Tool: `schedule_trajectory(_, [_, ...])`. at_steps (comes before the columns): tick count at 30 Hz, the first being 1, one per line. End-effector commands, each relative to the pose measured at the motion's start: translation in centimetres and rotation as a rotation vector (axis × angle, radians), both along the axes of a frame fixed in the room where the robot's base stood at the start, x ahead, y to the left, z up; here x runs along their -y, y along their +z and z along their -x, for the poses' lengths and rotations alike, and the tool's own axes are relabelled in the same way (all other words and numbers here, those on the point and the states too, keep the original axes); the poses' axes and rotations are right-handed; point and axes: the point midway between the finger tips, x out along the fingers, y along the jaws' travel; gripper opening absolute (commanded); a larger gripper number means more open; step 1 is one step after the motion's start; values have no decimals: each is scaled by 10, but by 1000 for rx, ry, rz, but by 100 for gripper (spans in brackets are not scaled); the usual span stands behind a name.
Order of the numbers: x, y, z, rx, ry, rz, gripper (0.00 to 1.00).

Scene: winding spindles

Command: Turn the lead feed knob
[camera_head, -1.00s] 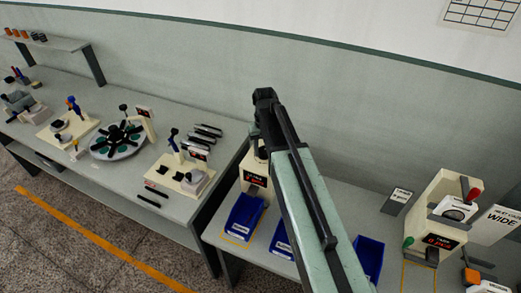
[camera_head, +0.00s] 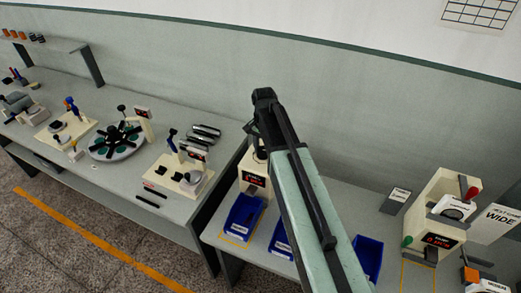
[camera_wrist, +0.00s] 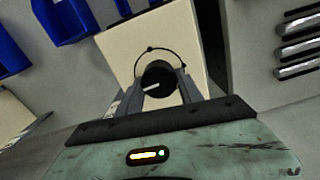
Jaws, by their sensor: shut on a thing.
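The lead feed knob (camera_wrist: 153,78) is a round black knob with a white pointer line, in the wrist view. It sits on the face of a cream machine (camera_wrist: 143,38), inside a thin black arc with small dots. My gripper (camera_wrist: 160,86) is shut on the knob, with one grey finger on each side. The white line lies close to level, tilted slightly. In the head view the cream machine (camera_head: 254,184) stands behind my arm, with a small red-lit display; the knob and my fingertips are hidden there.
Blue bins (camera_head: 243,217) stand on the bench in front of the machine. They also show at the upper left of the wrist view (camera_wrist: 70,18). Another cream machine (camera_head: 440,215) is at the right. A separate bench at left holds a round carousel (camera_head: 116,142).

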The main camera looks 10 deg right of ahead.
Motion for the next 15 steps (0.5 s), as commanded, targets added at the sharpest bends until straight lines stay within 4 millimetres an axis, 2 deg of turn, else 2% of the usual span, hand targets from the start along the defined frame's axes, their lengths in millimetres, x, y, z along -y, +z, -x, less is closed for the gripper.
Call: schedule_trajectory(15, [-3,0,2,-5,-37,-6,3])
